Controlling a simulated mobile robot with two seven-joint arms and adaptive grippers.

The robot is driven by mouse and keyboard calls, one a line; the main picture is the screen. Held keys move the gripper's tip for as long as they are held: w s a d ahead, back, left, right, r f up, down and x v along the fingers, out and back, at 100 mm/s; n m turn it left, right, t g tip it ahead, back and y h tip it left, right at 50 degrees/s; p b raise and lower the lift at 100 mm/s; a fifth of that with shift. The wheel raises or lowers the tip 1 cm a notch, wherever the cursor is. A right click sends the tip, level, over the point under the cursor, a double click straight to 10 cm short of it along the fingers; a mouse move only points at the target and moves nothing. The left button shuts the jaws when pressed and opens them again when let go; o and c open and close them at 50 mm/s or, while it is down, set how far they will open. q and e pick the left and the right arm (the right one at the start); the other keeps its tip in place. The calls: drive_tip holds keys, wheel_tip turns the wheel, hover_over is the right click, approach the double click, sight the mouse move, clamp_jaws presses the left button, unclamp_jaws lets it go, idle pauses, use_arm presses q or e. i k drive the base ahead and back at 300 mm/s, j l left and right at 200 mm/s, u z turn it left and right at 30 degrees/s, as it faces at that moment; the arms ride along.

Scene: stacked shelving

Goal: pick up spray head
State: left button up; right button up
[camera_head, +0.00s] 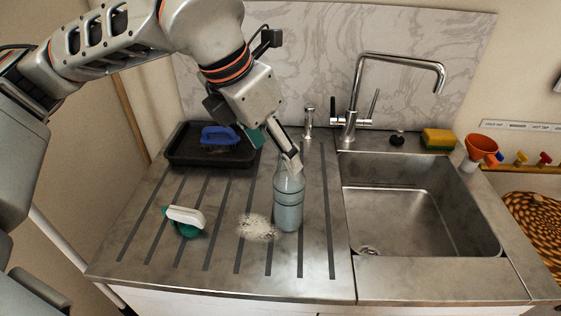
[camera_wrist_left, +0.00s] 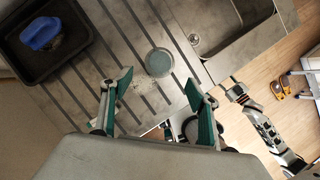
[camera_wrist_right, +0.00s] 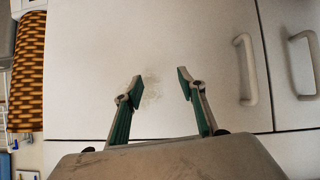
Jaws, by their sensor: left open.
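The spray head (camera_head: 186,219), white on top and teal below, lies on the grooved drainboard (camera_head: 150,250) at the left in the head view. My right gripper (camera_wrist_right: 160,82) is open and empty before white cabinet doors.
A black tray (camera_head: 180,160) with a blue brush (camera_head: 220,135) is at the back left. A pale speckled patch (camera_head: 258,228) lies between spray head and bottle. The sink (camera_head: 420,220), tap (camera_head: 352,100), yellow sponge (camera_head: 438,138) and orange funnel (camera_head: 481,147) are at the right.

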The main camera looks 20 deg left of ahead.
sight(191, 221)
drive_tip(key=k+l, duration=0.8)
drive_tip(key=l, duration=0.15)
